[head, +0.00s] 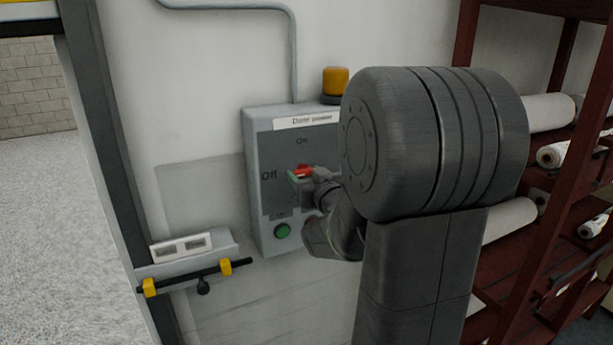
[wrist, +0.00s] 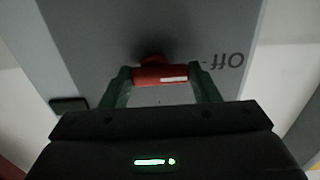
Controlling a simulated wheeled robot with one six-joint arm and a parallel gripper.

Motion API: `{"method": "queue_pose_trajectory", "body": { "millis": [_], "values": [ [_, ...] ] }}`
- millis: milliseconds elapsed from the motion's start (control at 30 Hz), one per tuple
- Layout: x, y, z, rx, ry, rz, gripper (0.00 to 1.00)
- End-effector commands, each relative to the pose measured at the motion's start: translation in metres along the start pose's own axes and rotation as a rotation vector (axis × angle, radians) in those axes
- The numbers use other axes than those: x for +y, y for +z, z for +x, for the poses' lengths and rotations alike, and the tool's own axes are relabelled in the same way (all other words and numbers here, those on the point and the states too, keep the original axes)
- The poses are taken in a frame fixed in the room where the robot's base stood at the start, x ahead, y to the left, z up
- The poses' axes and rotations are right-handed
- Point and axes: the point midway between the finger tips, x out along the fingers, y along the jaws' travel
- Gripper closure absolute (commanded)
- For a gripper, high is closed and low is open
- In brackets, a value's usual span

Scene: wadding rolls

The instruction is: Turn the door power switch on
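A grey switch box (head: 258,225) labelled "Door power" is on the white wall, with "On" at its top and "Off" at its left. Its red switch handle (head: 303,170) lies sideways; it also shows in the wrist view (wrist: 150,78), where its white mark points toward the upside-down "Off". My gripper (head: 301,178) is at the handle. In the wrist view its green fingers (wrist: 160,82) stand at the handle's two ends and appear to touch it, with no clear gap. My arm hides the box's right side in the head view.
A green button (head: 282,231) is low on the box and a yellow lamp (head: 335,82) is above it. A ledge with a yellow-and-black bar (head: 197,276) is at lower left. A dark red rack (head: 500,265) with white rolls stands at right.

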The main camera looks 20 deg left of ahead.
Motion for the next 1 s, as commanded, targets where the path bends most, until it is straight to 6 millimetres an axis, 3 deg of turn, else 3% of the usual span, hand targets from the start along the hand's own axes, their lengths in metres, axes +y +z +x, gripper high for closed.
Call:
{"method": "queue_pose_trajectory", "body": {
  "millis": [467,1000],
  "values": [
    [0.0001,0.0003,-0.0003,0.001,0.000,0.100,0.67],
    [0.0010,-0.0030,-0.0001,0.000,0.000,0.574,0.67]
  ]
}}
